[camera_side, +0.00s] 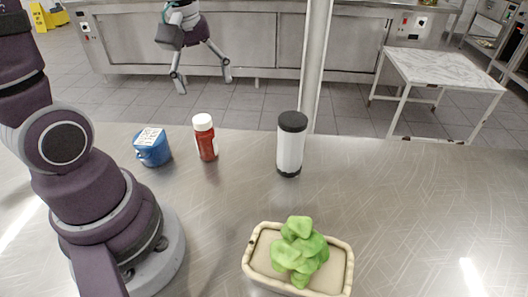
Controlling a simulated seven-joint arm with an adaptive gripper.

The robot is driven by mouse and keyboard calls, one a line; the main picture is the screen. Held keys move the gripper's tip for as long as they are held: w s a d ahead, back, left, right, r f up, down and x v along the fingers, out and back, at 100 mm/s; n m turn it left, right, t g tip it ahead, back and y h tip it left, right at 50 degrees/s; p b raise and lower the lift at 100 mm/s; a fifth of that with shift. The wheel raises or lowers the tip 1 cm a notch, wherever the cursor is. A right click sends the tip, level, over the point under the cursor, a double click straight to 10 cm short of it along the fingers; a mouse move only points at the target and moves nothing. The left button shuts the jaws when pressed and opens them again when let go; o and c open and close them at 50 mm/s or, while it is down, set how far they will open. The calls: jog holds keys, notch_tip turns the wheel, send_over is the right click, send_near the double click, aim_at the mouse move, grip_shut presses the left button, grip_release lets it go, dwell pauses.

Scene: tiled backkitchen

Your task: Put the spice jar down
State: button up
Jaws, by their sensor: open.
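The spice jar (206,138), a red jar with a white cap, stands upright on the steel table. My gripper (203,80) is open and empty. It hangs in the air above the jar in the picture, fingers pointing down and spread apart, with a clear gap between fingertips and cap. The jar touches nothing but the table.
A blue container (153,148) with a white label stands just left of the jar. A white cylinder with black ends (290,145) stands to the right. A cream tray (347,270) holding a green leafy thing (298,252) is at the front. The table's right side is clear.

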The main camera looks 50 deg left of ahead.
jog(key=s+d+r+m+t, duration=0.1)
jog(key=d+m, duration=0.1)
jog(key=m, duration=0.2)
jog(key=s+d+r+m+t, duration=0.1)
jog(key=s+d+m, duration=0.1)
jog(key=d+m, duration=0.1)
jog(key=s+d+r+m+t, duration=0.1)
jog(key=d+m, duration=0.2)
jog(key=m, duration=0.2)
jog(key=shift+s+m+t+h, duration=0.3)
jog(key=shift+s+m+t, duration=0.05)
jog(key=shift+m+t, duration=0.05)
jog(key=shift+s+d+f+m, duration=0.1)
jog(key=shift+s+d+m, duration=0.1)
jog(key=shift+m, duration=0.2)
